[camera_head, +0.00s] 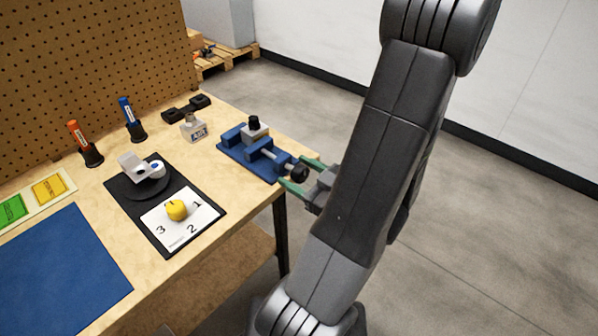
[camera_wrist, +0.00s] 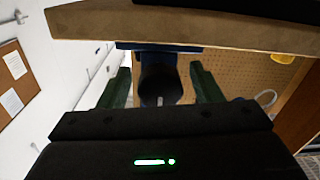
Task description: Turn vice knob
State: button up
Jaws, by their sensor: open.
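The blue vice (camera_head: 258,153) sits at the right end of the wooden table, with a small grey part with a black top (camera_head: 254,128) at its jaws. Its dark round knob (camera_head: 299,173) points out past the table edge toward my gripper (camera_head: 302,176). The gripper is open, its two green fingers on either side of the knob. In the wrist view, the knob (camera_wrist: 160,84) lies between the fingers (camera_wrist: 162,88), with a gap visible on both sides. No contact shows there.
On the table (camera_head: 105,210) stand a dial plate with a yellow knob (camera_head: 176,210), a grey-white part on a black base (camera_head: 143,167), two marker-like tools, a labelled block (camera_head: 194,128) and a black part (camera_head: 186,107). Floor right of the table is free.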

jog(key=shift+c, duration=0.5)
jog(key=c, duration=0.9)
jog(key=shift+f+m+b, duration=0.15)
jog(key=shift+m+b, duration=0.15)
jog(key=shift+b, duration=0.15)
